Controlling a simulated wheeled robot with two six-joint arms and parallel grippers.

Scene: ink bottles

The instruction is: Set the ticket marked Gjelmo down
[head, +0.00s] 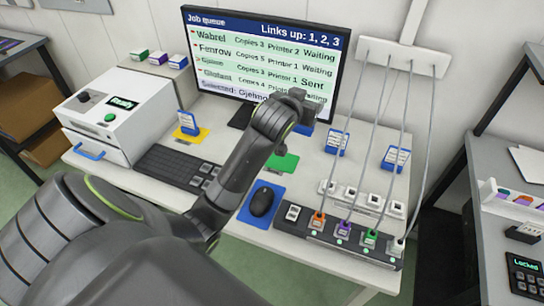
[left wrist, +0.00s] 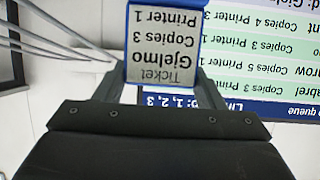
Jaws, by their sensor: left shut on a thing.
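The ticket marked Gjelmo (left wrist: 165,60) is a white card with a blue edge, reading Copies 3 and Printer 1. It appears upside down in the left wrist view, between the fingers of my left gripper (left wrist: 160,86). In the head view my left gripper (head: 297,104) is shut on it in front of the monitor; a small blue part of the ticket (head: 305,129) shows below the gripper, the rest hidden. It appears to be above the desk. My right gripper is not in view.
A green mat (head: 286,163) lies partly behind my arm. A blue-and-white ticket (head: 187,123) stands on a yellow mat; two more (head: 336,142) (head: 396,158) stand at the right. A mouse (head: 262,202), keyboard (head: 170,170), printer (head: 115,118) and cabled strip (head: 340,238) occupy the desk.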

